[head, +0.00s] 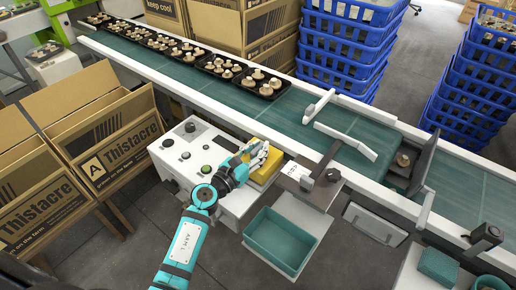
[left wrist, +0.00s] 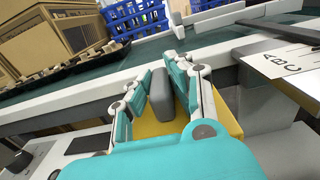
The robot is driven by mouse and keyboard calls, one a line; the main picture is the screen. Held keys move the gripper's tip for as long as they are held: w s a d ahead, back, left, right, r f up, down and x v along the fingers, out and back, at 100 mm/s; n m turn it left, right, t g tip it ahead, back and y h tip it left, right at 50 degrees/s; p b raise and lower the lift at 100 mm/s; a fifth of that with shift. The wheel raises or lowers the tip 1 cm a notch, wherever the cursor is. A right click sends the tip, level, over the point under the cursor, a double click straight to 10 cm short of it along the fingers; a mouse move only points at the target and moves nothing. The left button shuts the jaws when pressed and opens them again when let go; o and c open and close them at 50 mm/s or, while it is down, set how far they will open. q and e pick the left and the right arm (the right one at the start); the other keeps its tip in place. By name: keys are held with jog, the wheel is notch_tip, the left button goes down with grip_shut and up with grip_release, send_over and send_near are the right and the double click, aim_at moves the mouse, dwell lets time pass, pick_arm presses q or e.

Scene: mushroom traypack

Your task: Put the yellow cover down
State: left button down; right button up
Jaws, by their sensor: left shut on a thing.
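The yellow cover (head: 265,164) is at the right end of the white control box (head: 169,163), beside the conveyor. My left gripper (head: 262,149) is over it, with its fingers closed. In the left wrist view the fingers (left wrist: 161,92) are shut on a grey upright part, and the yellow cover (left wrist: 148,128) spreads out below and around them. Whether the cover rests on the box or hangs just above it is hard to tell. My right gripper is not in view.
The green conveyor (head: 295,105) carries black trays of mushrooms (head: 263,85). A teal bin (head: 281,241) stands in front, right of the control box. Open cardboard boxes (head: 110,135) stand at left, and blue crates (head: 345,45) behind the conveyor.

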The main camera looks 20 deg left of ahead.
pick_arm(q)
jog(key=c, duration=1.2)
grip_release()
jog(key=shift+r, duration=0.15)
jog(key=shift+r+p, duration=0.45)
jog(key=shift+p, duration=0.15)
jog(key=shift+b+v, duration=0.75)
jog(key=shift+v, duration=5.25)
jog(key=shift+r, duration=0.1)
